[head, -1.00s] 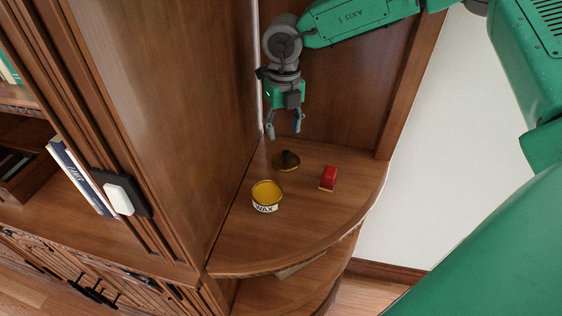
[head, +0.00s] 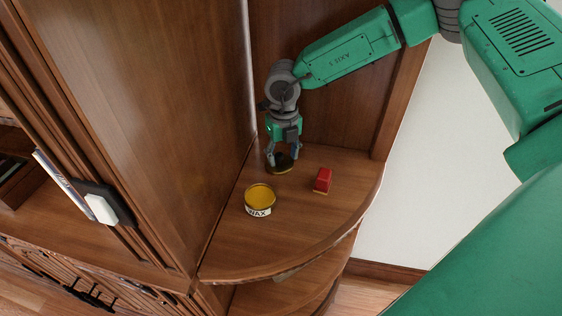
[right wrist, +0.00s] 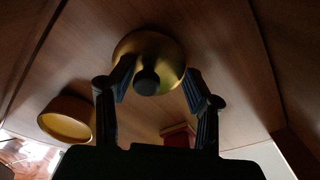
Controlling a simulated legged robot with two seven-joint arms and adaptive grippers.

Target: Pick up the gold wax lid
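The gold wax lid (head: 281,167) lies on the curved wooden shelf, partly hidden by my right gripper (head: 283,159). In the right wrist view the round gold lid (right wrist: 160,48) shows with its dark knob (right wrist: 147,81). My right gripper is open, pointing down, with one finger on each side of the knob. The left-hand finger in that view is close to the knob; a clear gap shows to the other finger. Whether either finger touches the lid I cannot tell. My left gripper is in neither view.
An open wax tin (head: 260,199) with yellow contents stands nearer on the shelf (head: 300,235). A red block-shaped object with a tan underside (head: 322,179) lies right of the lid. A tall wooden panel (head: 160,100) bounds the left side. The shelf front is clear.

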